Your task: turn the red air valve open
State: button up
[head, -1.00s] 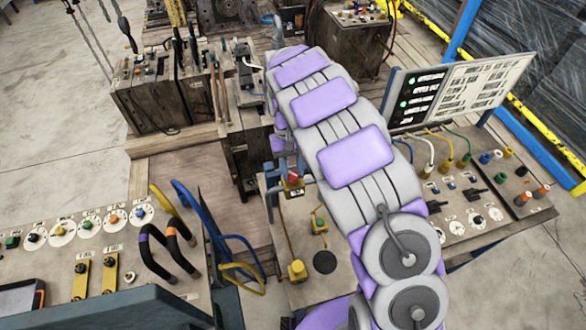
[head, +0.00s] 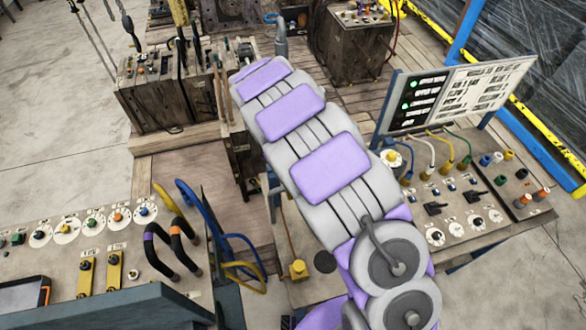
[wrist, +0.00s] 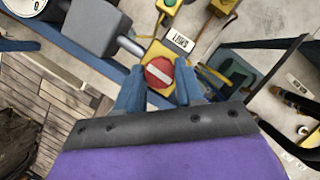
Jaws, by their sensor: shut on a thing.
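In the wrist view, the red air valve (wrist: 158,72) is a round red knob with a white bar lying at a slant across its face. It sits on a yellow body (wrist: 157,52). My gripper (wrist: 158,87) has its two blue fingers on either side of the knob and is shut on it. The far sides of the contact are hidden. In the head view, my own grey and purple arm covers both the valve and my gripper.
In the head view, a switch console (head: 65,255) stands left and a lit sign panel (head: 470,90) stands right.

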jog(key=shift+a+n, duration=0.1)
jog(key=shift+n, duration=0.2)
dwell(0.4)
jog(key=o, duration=1)
jog(key=shift+v, duration=8.65)
jog(key=shift+s, duration=0.1)
